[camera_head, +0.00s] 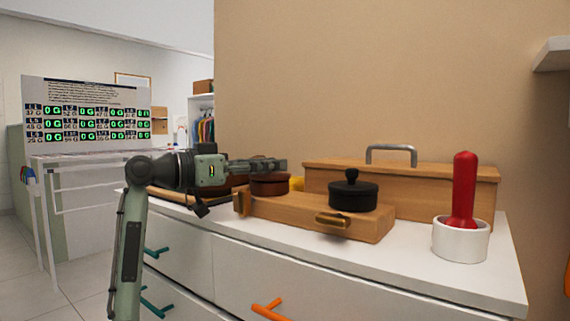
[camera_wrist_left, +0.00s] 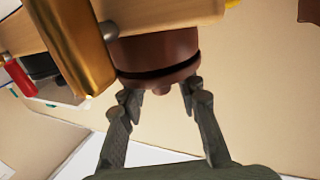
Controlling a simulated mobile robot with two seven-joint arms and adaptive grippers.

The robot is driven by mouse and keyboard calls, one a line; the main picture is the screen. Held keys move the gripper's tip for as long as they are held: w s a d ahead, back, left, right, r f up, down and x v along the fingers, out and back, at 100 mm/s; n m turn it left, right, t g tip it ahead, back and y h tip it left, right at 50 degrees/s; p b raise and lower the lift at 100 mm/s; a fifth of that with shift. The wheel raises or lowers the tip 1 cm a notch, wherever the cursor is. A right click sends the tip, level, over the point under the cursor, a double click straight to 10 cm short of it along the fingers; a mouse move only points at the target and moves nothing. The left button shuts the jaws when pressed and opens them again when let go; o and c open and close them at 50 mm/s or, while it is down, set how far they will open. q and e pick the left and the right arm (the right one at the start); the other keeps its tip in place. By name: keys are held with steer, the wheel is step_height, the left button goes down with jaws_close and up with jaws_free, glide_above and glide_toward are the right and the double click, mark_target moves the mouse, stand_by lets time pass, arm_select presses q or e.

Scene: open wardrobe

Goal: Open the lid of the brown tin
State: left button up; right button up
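The brown tin (camera_head: 270,186) sits on the wooden box with a brass handle, on the white dresser top. My left gripper (camera_head: 272,164) reaches in from the left, just above the tin's lid. In the left wrist view the reddish-brown tin (camera_wrist_left: 157,48) shows its lid (camera_wrist_left: 160,77) and a small round knob (camera_wrist_left: 161,90). The fingers of my left gripper (camera_wrist_left: 160,93) are apart, one on either side of the knob, with gaps visible. The lid appears to be on the tin. My right gripper does not show.
A black lidded pot (camera_head: 353,195) stands on the same wooden box (camera_head: 310,213), right of the tin. A longer wooden box (camera_head: 430,186) with a metal handle is behind. A white cup (camera_head: 460,241) holding a red-handled tool stands at right. Bare dresser top (camera_head: 415,265) lies in front.

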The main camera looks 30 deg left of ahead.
arm_select(q)
steer(key=shift+x, duration=2)
steer(key=shift+c, duration=0.6)
jaws_close()
